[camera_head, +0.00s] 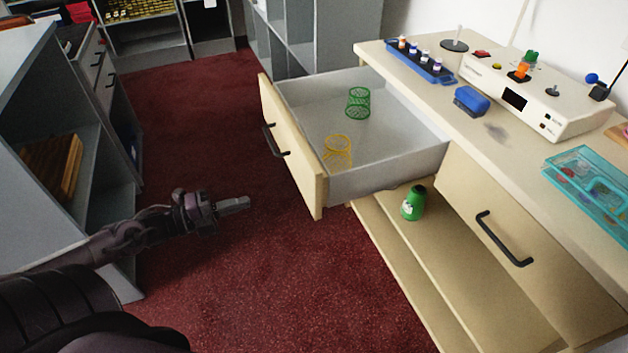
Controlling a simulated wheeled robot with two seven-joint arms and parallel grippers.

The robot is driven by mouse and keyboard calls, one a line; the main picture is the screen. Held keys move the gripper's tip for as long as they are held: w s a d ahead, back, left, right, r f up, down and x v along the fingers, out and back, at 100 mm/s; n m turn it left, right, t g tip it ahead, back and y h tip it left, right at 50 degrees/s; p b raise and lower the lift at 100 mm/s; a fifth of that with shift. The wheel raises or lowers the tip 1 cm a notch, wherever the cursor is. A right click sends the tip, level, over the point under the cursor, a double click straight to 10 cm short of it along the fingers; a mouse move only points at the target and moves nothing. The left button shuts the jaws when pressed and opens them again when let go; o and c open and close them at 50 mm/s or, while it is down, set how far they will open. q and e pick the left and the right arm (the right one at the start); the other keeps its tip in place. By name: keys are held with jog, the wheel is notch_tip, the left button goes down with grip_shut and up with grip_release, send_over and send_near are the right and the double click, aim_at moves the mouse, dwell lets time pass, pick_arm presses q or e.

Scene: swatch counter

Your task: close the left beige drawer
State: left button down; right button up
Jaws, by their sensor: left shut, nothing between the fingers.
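The left beige drawer (311,180) is pulled well out of the counter, with its beige front facing left and a dark bar handle (274,141) on it. Its grey inside is bare except for a green mesh cup (358,102) and a yellow mesh cup (337,149). My left gripper (243,203) is shut and empty. In the picture it lies left of and below the drawer front, apart from it, over the red carpet. My right gripper is not in view.
The counter (478,103) bears a blue vial rack (420,62), a white device (535,92) and a teal tray (590,183). A second beige drawer (520,225) is shut. A green bottle (413,203) stands on the shelf below. Grey shelving (60,110) stands left; red carpet (190,120) lies clear between.

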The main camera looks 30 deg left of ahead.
aim_at(306, 185)
pick_arm(q)
jog(key=b+x, duration=0.1)
jog(key=x, duration=1.1)
jog(key=shift+r+b, duration=0.1)
jog(key=shift+b, duration=0.3)
jog(key=shift+w+d, duration=0.4)
jog(key=shift+w, duration=0.05)
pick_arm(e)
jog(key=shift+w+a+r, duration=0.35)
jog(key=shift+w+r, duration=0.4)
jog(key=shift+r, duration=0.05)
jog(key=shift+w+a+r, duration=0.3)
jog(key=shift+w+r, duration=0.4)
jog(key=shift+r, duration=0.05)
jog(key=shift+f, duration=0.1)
